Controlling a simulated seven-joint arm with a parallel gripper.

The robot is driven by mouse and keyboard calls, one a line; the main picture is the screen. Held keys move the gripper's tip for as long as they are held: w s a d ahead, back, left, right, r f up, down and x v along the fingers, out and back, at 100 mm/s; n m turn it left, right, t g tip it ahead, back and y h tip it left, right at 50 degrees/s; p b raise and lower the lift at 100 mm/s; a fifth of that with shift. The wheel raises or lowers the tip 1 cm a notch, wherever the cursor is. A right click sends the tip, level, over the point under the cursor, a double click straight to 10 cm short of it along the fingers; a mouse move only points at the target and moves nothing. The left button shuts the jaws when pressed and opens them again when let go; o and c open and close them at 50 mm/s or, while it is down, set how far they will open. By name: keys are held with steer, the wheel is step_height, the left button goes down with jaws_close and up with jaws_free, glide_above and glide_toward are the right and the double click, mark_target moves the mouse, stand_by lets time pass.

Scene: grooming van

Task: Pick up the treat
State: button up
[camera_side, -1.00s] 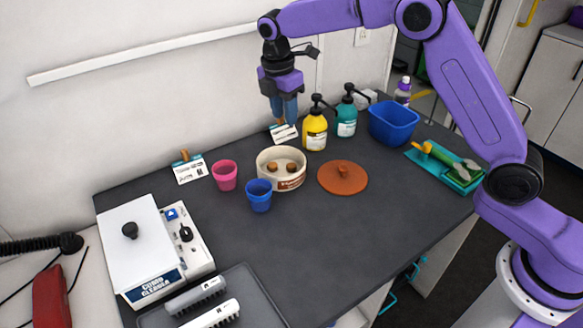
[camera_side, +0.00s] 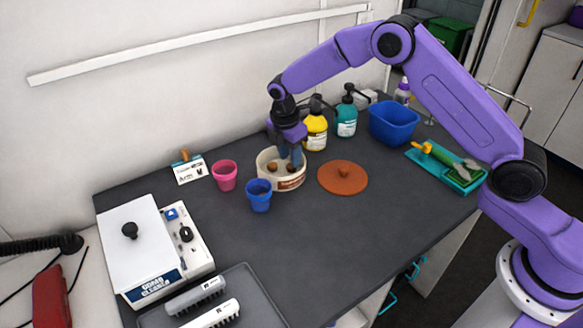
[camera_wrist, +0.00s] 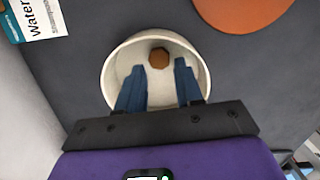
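The cream bowl (camera_side: 290,183) stands on the dark counter, with brown treats in it. One treat (camera_side: 272,168) shows inside near the left of the bowl in the side view; another is partly hidden by my fingers. My gripper (camera_side: 291,162) is reaching down into the bowl from above. In the wrist view the two blue fingers of my gripper (camera_wrist: 158,72) are apart over the bowl (camera_wrist: 110,78). One brown treat (camera_wrist: 159,58) lies on the bowl floor, just beyond the gap between the fingertips. Nothing is held.
An orange-brown lid (camera_side: 343,178) lies right of the bowl. A blue cup (camera_side: 259,197) and a pink cup (camera_side: 224,176) stand left. A yellow bottle (camera_side: 315,133) and a teal bottle (camera_side: 346,122) stand close behind.

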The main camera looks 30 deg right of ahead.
steer(key=shift+w+d+f, duration=0.1)
steer(key=shift+d+f, duration=0.1)
steer(key=shift+f, duration=1.3)
jaws_close()
steer(key=shift+r, duration=0.2)
